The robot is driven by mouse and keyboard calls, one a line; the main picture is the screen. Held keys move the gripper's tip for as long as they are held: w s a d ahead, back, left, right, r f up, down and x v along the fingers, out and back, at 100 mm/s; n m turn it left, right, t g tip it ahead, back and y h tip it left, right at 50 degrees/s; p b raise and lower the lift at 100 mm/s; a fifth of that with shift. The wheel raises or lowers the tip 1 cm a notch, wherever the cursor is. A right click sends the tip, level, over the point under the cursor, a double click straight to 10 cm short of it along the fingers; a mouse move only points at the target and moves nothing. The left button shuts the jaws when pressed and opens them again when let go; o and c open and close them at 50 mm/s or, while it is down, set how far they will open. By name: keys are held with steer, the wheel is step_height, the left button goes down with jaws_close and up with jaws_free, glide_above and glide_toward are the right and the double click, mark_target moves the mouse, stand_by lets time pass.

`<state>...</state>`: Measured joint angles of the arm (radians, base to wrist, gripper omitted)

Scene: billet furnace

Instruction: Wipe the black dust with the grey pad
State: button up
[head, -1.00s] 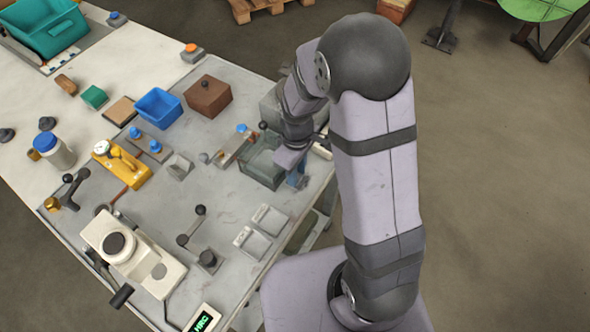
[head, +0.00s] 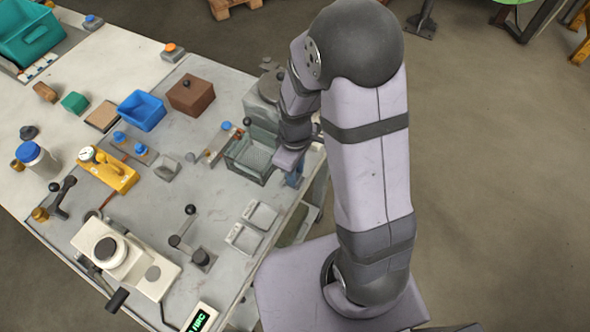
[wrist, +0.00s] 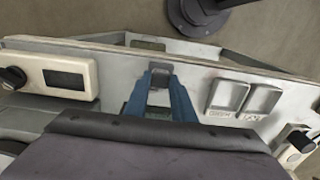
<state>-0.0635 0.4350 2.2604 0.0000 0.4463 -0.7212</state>
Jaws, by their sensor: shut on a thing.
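My gripper (wrist: 160,76) points down with its blue fingers close together, shut on a small dark grey block, which looks like the grey pad (wrist: 160,68). The pad cannot be made out there. I cannot make out the black dust in either view; my arm and wrist hide part of the table.
Two pale square trays (head: 260,215) (head: 243,238) lie on the table near its right edge. They also show right of my gripper in the wrist view (wrist: 228,95). A brown box (head: 192,95), a blue bin (head: 142,111) and a yellow tool (head: 108,168) stand farther left.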

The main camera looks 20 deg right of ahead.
steer(key=shift+w+a+p, duration=0.3)
steer(key=shift+w+a, duration=1.15)
steer(key=shift+w+d, duration=0.1)
steer(key=shift+d, duration=0.05)
steer(key=shift+w+d+f, duration=0.1)
steer(key=shift+w+d, duration=0.15)
steer(key=shift+d, duration=0.05)
steer(key=shift+d, duration=0.1)
steer(key=shift+s+d+p, duration=0.35)
steer(key=shift+s+d, duration=1.05)
steer(key=shift+s, duration=0.05)
steer(key=shift+w, duration=0.1)
steer(key=shift+w+a, duration=1.4)
steer(key=shift+a, duration=0.05)
